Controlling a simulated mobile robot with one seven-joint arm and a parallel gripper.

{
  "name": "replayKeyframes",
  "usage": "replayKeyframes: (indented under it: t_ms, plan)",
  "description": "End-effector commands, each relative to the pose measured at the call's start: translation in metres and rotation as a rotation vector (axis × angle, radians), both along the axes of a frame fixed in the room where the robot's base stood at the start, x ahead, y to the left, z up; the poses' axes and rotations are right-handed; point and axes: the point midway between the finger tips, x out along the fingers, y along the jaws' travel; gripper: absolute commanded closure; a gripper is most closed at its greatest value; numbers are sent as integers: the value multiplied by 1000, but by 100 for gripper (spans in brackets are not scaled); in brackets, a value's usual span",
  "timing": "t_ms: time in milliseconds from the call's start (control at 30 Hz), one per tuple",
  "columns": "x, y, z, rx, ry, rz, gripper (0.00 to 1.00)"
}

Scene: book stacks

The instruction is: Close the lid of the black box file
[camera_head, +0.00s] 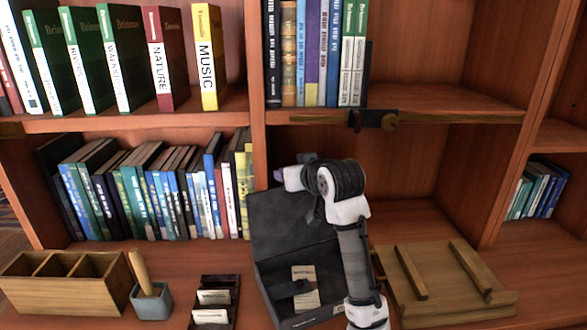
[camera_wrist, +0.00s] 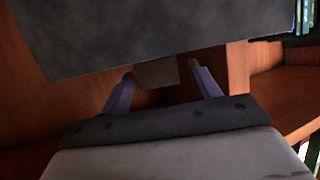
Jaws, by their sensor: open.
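The black box file (camera_head: 268,282) stands on the lower shelf surface at the middle of the head view. Its lid (camera_head: 278,228) is open, standing up and leaning back from the base, with pale labels or papers showing inside. My gripper (camera_head: 280,175) is at the top edge of the lid, near its left part; whether it touches is unclear. In the wrist view, my gripper (camera_wrist: 162,70) has its two purple fingers spread apart with nothing held. A dark grey panel, seemingly the lid (camera_wrist: 150,35), fills the top beyond the fingertips. My arm hides part of the box's right side.
A wooden divided organiser (camera_head: 65,283), a blue-grey pot (camera_head: 151,303) with a wooden handle and a dark card tray (camera_head: 215,300) are left of the box. A wooden stand (camera_head: 440,280) is right. Rows of books (camera_head: 150,190) fill the shelves behind; a shelf (camera_head: 430,103) overhangs.

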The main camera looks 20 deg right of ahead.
Motion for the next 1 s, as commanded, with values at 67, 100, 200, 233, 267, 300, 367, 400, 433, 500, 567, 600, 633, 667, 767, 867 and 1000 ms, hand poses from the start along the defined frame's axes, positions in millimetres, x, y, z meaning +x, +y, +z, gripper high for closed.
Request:
replayKeyframes:
  t_ms: [67,100,200,233,267,300,367,400,433,500,567,600,633,667,767,867,1000]
  plan:
    - [6,0,-2,1,1,0,38]
    - [9,1,-3,1,0,0,38]
    - [11,1,-5,0,1,0,38]
    - [12,1,-5,0,0,0,38]
    - [12,1,-5,0,0,0,38]
    - [12,1,-6,0,0,0,38]
    - [12,1,-5,0,0,0,38]
    - [12,1,-5,0,0,0,38]
    - [12,1,-5,0,0,0,38]
    - [12,1,-5,0,0,0,46]
    - [12,1,-5,0,0,0,54]
    - [12,1,-5,0,0,0,59]
    - [12,1,-5,0,0,0,63]
    - [12,1,-5,0,0,0,67]
    - [12,1,-5,0,0,0,80]
    - [12,1,-5,0,0,0,93]
    - [11,1,-5,0,-1,0,100]
